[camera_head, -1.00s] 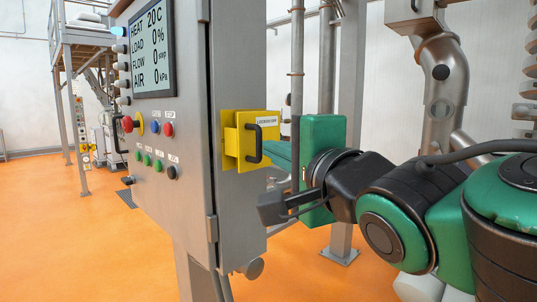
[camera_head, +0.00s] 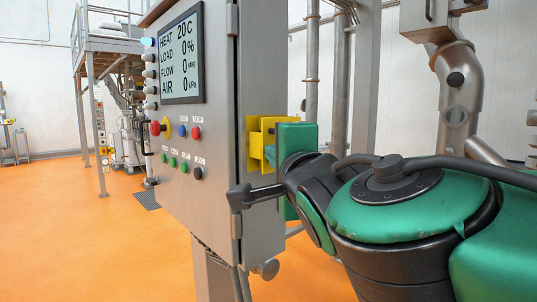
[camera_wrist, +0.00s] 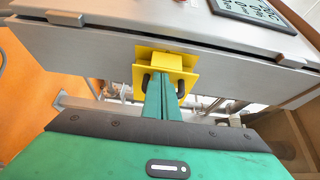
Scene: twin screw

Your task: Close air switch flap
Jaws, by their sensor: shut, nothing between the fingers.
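The yellow air switch box (camera_head: 254,138) is on the right side wall of the grey control cabinet, with its flap partly hidden behind my gripper (camera_head: 270,155). In the wrist view the yellow switch (camera_wrist: 164,60) shows a raised block and plates, with a black handle-like piece on each side of my fingers. My gripper also shows in the wrist view (camera_wrist: 161,82). Its green fingers are shut together, empty, with the tips at the yellow part. I cannot tell whether they touch it, nor how far the flap stands open.
The grey cabinet (camera_head: 262,215) has a screen (camera_head: 181,55), a red knob (camera_head: 155,128) and several coloured buttons on its front. Metal pipes (camera_head: 342,75) stand behind my gripper. The orange floor (camera_head: 90,230) is clear to the left.

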